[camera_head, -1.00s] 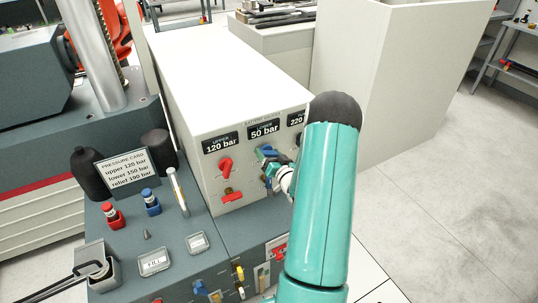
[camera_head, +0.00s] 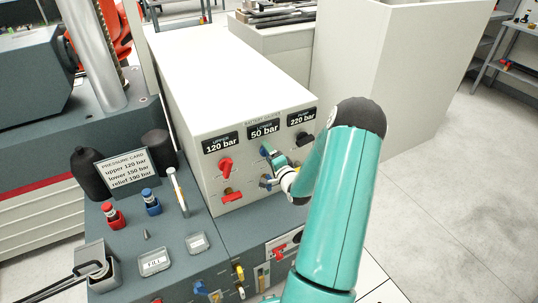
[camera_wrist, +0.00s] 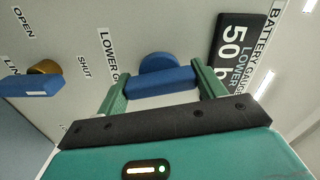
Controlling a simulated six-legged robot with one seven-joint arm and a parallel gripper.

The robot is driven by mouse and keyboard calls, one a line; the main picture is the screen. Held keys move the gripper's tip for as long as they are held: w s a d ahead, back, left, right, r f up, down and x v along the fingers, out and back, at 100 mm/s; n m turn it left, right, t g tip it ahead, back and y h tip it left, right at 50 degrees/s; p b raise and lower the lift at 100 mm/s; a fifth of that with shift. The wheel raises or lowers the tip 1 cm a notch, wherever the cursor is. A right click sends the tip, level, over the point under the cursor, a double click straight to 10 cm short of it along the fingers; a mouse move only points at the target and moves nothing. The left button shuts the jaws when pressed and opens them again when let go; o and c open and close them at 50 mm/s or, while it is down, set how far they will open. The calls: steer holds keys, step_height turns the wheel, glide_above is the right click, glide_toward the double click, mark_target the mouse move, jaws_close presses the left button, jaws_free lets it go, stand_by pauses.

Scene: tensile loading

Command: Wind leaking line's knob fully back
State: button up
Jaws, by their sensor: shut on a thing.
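The white battery box (camera_head: 235,85) has a front panel with displays. The lower line's display (camera_head: 264,131) reads 50 bar. Below it is a blue knob (camera_head: 265,150), partly hidden by my gripper (camera_head: 277,160). In the wrist view, my gripper (camera_wrist: 163,84) has its two green fingers at either end of this knob's blue bar (camera_wrist: 160,79), shut on it. The "LOWER G..." label (camera_wrist: 108,58) is beside it, partly cut off. A second blue handle (camera_wrist: 30,85) on a brass hub is at the left, near the OPEN and SHUT labels.
A red knob (camera_head: 226,165) and red handle (camera_head: 232,197) are under the 120 bar display (camera_head: 221,143). A black knob (camera_head: 306,138) is under the 220 bar display (camera_head: 302,117). The pressure card (camera_head: 121,171) reads upper 120, lower 150, relief 190 bar.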

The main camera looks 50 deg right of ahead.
steer(key=shift+m, duration=1.1)
steer(key=o, duration=1)
steer(key=v, duration=1.4)
